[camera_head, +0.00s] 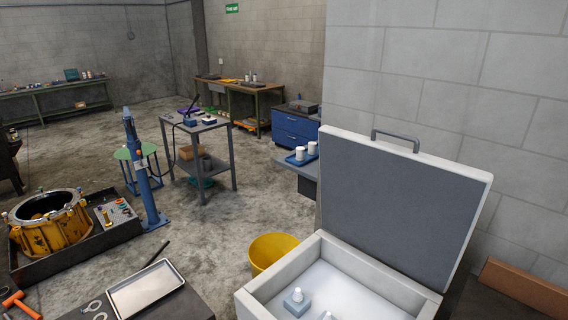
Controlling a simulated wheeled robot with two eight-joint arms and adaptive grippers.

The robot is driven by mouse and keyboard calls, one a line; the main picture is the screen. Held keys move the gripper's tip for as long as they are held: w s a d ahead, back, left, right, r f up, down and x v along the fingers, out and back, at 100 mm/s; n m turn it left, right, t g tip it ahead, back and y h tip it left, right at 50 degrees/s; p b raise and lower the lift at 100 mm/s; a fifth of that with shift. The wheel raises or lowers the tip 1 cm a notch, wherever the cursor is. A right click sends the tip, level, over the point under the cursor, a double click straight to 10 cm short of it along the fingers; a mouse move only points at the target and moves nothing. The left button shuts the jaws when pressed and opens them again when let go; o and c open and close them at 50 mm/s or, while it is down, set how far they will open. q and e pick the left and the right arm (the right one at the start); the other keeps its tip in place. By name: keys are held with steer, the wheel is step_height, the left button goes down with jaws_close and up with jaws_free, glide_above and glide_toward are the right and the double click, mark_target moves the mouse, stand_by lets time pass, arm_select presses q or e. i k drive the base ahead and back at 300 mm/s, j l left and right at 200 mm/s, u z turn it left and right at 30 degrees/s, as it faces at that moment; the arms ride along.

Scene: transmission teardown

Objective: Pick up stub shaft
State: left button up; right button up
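I cannot pick out the stub shaft with certainty. An open white chest (268,284) stands at the lower right, its grey-lined lid (395,205) raised. Inside on the pale floor sits a small light block with a rounded white top (297,299). A second pale piece (326,315) is cut off by the bottom edge. I cannot tell whether either is the shaft. Neither of my grippers is in view.
A yellow bucket (272,249) stands left of the chest. A metal tray (146,290) lies on a dark surface at the lower left. A yellow housing (50,232) sits behind it near a blue post (143,175). Open concrete floor lies beyond.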

mark_target(297, 297)
steer(key=k+z, duration=0.1)
steer(key=z, duration=1.8)
steer(key=k+j+u, duration=0.1)
steer(key=u, duration=0.35)
steer(key=k+j+u, duration=0.15)
steer(key=u, duration=0.3)
steer(key=k+j+u, duration=0.1)
steer(key=j+u, duration=0.15)
steer(key=u, duration=0.25)
